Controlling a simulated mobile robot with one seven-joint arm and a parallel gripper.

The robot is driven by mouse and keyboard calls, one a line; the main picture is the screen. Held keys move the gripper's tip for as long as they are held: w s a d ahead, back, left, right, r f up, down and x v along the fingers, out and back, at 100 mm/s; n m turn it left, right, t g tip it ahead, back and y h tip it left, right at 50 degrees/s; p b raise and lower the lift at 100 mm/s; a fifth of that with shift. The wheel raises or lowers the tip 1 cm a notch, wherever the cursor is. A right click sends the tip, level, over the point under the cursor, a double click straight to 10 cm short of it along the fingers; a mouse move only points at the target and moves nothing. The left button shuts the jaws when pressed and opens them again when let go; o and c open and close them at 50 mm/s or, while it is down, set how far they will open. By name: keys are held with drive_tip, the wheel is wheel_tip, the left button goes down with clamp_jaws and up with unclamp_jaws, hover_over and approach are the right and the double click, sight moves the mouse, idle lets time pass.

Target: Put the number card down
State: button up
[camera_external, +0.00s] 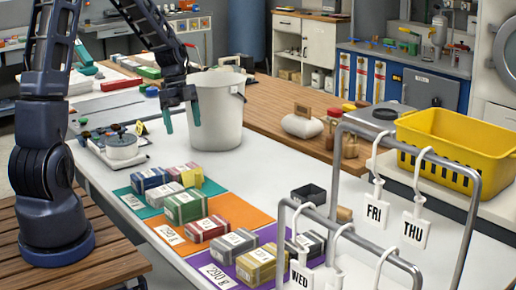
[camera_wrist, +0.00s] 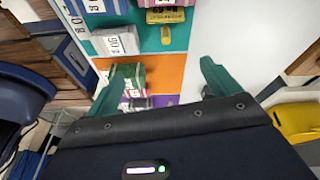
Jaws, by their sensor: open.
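My gripper (camera_external: 182,117) is open and empty, with its teal fingers above the white table in front of the white bucket (camera_external: 214,112). In the wrist view the two fingers (camera_wrist: 160,70) are spread wide with nothing between them. Flat weight labels, such as "190 g" (camera_external: 169,235) and "290 g" (camera_external: 218,275), lie along the front edges of coloured mats.
Several labelled bundles sit on the teal, orange and purple (camera_external: 257,275) mats. A metal rack (camera_external: 340,170) with hanging FRI (camera_external: 376,212), THU (camera_external: 415,230) and WED tags stands at front right. A yellow basket (camera_external: 458,145) is at right. Bare white tabletop (camera_external: 265,175) lies right of the mats.

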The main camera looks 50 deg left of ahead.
drive_tip(key=s+d+r+n+y, duration=0.2)
drive_tip(key=s+d+r+n, duration=0.25)
drive_tip(key=d+r, duration=0.45)
drive_tip(key=s+d+r+n+t, duration=0.1)
drive_tip(key=s+d+r+n, duration=0.2)
drive_tip(key=s, duration=0.3)
drive_tip(key=s+d+r+n+t+y, duration=0.1)
drive_tip(key=s+d+r+n+t, duration=0.1)
drive_tip(key=s+r+n, duration=0.2)
drive_tip(key=s+d+r+n+t, duration=0.1)
drive_tip(key=s+d+r+n, duration=0.2)
drive_tip(key=s, duration=0.6)
wheel_tip(320, 180, up, 2)
drive_tip(key=shift+s+d+r+n, duration=0.15)
drive_tip(key=shift+s+d+n, duration=0.15)
drive_tip(key=shift+n, duration=0.25)
drive_tip(key=shift+o, duration=0.5)
drive_tip(key=shift+s+t, duration=0.3)
drive_tip(key=shift+s, duration=0.05)
